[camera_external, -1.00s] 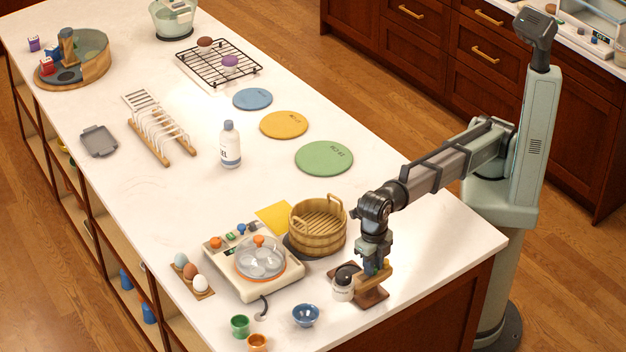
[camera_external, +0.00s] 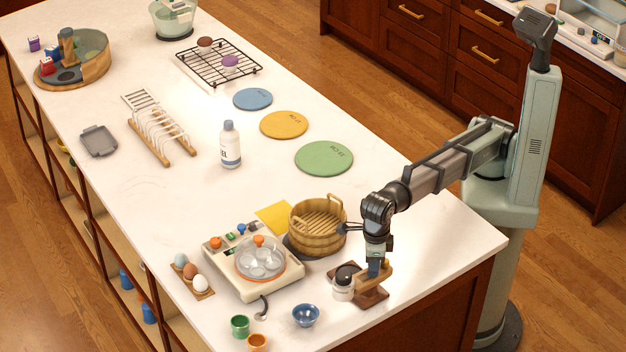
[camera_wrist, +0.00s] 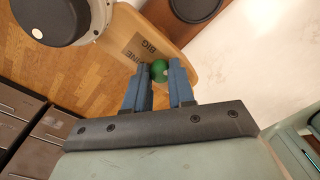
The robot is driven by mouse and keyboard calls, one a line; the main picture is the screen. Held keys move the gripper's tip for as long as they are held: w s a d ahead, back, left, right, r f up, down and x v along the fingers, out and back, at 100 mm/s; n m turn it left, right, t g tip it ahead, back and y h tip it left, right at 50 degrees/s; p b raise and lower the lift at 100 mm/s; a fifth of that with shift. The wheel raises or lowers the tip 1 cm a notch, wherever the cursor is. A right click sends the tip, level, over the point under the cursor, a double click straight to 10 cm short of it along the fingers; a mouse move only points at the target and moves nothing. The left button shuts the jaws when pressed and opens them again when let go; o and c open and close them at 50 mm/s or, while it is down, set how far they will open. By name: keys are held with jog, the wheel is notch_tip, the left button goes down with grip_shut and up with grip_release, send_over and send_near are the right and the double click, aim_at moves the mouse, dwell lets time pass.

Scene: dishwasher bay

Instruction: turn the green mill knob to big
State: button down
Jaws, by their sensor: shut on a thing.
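The green mill knob (camera_wrist: 159,71) is a small green ball between my two blue fingers in the wrist view. My gripper (camera_wrist: 160,75) is shut on it; the fingers stand on either side of it. Behind it is a light wooden plate (camera_wrist: 178,75) lettered "BIG" and "FINE", partly hidden by the fingers. I cannot tell which word the knob points to. In the external view my gripper (camera_external: 374,270) reaches down onto the mill's wooden stand (camera_external: 371,296); the knob is hidden there. A white jar with a dark top (camera_external: 344,287) stands beside it on the left.
A wooden steamer basket (camera_external: 317,240) stands close behind, to the left of my wrist. An egg cooker (camera_external: 225,268) is farther left. A blue bowl (camera_external: 306,315) and a green cup (camera_external: 240,326) stand near the front. The counter's right corner (camera_external: 450,240) is clear.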

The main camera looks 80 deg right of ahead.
jog(key=shift+n, duration=0.4)
jog(key=c, duration=0.9)
grip_release()
jog(key=shift+c, duration=0.2)
jog(key=shift+r, duration=0.15)
jog(key=shift+s+a+r, duration=0.1)
jog(key=shift+r, duration=1.7)
jog(key=shift+a+r, duration=0.1)
jog(key=shift+r, duration=1.7)
